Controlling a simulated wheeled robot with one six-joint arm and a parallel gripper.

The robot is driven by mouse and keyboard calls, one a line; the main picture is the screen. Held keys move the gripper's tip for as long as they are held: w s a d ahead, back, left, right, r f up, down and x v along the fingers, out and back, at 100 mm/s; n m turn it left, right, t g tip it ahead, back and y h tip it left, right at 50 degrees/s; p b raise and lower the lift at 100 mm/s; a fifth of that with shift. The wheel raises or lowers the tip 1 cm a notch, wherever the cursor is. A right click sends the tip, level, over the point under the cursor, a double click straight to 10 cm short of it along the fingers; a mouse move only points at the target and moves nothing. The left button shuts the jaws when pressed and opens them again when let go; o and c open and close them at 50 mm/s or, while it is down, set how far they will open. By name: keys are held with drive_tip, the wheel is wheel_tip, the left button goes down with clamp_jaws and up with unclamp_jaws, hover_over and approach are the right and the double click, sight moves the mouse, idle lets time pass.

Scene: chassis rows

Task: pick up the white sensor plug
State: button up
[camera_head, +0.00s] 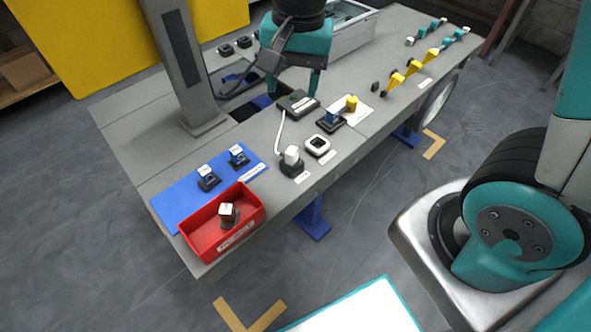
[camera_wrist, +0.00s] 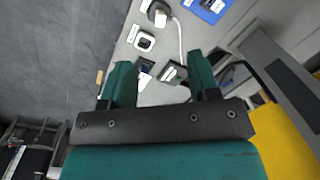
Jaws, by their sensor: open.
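A white plug (camera_head: 291,155) sits upright on a black base near the bench's front edge, with a white cable running back to a dark box (camera_head: 298,103). In the wrist view this plug (camera_wrist: 159,14) is at the top, beyond my fingertips. Similar white-topped plugs stand on the blue mat: one at its middle (camera_head: 206,171) and one at its far side (camera_head: 237,151). Another white-topped plug (camera_head: 227,210) is in the red bin (camera_head: 250,217). My gripper (camera_head: 296,90) is open and empty, over the dark box, behind and apart from the corded plug. It also shows in the wrist view (camera_wrist: 158,62).
A white square ring (camera_head: 318,146) lies right of the corded plug. A blue block on a black base (camera_head: 331,117) and a yellow piece (camera_head: 352,103) stand farther right. A grey post (camera_head: 183,70) rises behind the blue mat (camera_head: 172,203). Yellow parts (camera_head: 413,67) line the right end.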

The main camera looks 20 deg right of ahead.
drive_tip(key=w+d+f+m+h+b, duration=0.1)
drive_tip(key=w+f+m+b, duration=0.1)
drive_tip(key=w+f+m, duration=0.3)
drive_tip(key=n+b, duration=0.1)
hover_over(292, 150)
drive_tip(key=f, duration=1.1)
drive_tip(key=shift+s+a+f, duration=0.1)
drive_tip(key=shift+s+f, duration=0.1)
drive_tip(key=shift+w+f+b, duration=0.2)
drive_tip(key=shift+f+b, duration=0.25)
drive_tip(key=shift+f, duration=2.6)
drive_tip(key=shift+c, duration=0.2)
drive_tip(key=c, duration=1)
